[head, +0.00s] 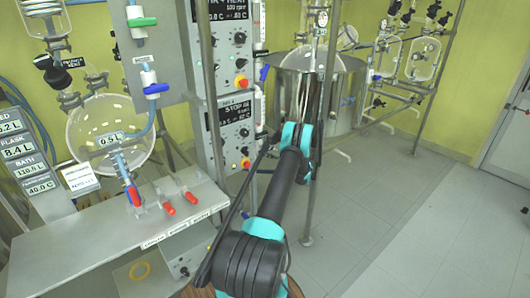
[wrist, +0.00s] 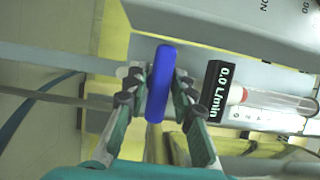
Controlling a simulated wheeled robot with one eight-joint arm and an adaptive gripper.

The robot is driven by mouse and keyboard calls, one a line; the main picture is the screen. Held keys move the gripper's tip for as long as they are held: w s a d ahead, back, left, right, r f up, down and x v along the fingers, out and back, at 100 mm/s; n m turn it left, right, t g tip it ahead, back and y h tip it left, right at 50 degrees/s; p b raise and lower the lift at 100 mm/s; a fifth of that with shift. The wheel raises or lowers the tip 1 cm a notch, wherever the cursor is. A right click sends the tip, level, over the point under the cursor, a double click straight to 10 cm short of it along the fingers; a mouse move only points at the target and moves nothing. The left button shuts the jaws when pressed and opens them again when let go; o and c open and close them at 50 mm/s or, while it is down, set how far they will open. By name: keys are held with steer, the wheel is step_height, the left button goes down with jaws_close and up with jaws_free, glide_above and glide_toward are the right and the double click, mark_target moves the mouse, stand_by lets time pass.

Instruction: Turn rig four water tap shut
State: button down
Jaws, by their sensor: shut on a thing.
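In the wrist view, a long blue tap handle (wrist: 160,70) stands between the fingertips of my gripper (wrist: 157,90), which is shut on it. The handle points nearly straight up and down in that picture. Right beside it, a black display (wrist: 217,88) reads 0.0 L/min, with a clear flow tube (wrist: 280,100) and a red float next to it. In the head view my arm reaches toward the back; its fingertips are hard to make out there. I cannot tell from these views which rig's number the held tap carries.
A steel vessel (head: 345,95) stands behind my arm, with upright poles around it. A control column (head: 233,100) and a round glass flask (head: 108,128) above a grey bench (head: 120,235) are at the left. The floor (head: 410,210) at right is clear.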

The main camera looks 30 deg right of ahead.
steer(key=shift+d, duration=0.1)
steer(key=c, duration=1.4)
jaws_free()
steer(key=v, duration=1.2)
steer(key=shift+s+f, duration=0.1)
steer(key=shift+s, duration=0.05)
